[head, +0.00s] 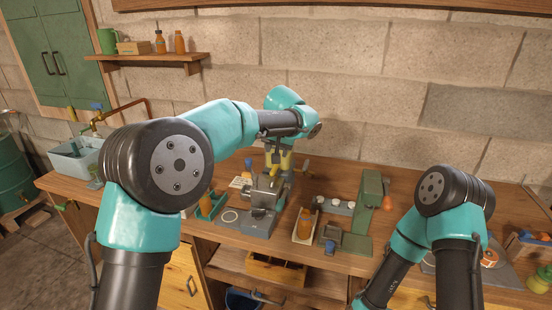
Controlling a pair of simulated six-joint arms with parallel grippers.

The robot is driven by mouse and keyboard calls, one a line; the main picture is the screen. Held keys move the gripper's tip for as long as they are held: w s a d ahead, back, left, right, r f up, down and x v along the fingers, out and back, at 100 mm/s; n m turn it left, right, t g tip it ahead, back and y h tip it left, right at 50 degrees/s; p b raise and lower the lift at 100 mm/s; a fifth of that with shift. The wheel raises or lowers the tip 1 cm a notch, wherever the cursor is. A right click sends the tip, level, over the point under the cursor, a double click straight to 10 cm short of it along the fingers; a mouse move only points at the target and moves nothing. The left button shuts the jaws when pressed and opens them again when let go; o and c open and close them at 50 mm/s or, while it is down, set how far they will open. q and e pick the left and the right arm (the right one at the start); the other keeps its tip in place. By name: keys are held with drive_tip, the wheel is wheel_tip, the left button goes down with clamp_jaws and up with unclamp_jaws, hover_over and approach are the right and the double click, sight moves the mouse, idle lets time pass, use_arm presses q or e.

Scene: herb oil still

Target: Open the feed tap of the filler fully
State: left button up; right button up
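The filler (262,197) stands on the workbench near the middle, a grey metal body on a flat grey base (247,224) with a yellow part (287,161) above and behind it. My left arm reaches over from the left, and my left gripper (272,172) points down at the top of the filler. Small brass-coloured parts show by its fingertips. The feed tap cannot be made out clearly there, and I cannot tell whether the fingers touch or grip it. My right forearm points down at the lower right; its gripper is out of view.
A green press-like stand (371,195) stands right of the filler. A tray (304,232) with an amber bottle (306,222) lies between them. A sink (75,160) with a copper tap is at the left. A shelf (150,60) holds bottles and a green mug. A wooden crate (277,268) sits below.

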use_arm(q)
drive_tip(key=v, duration=0.6)
drive_tip(key=shift+r, duration=0.2)
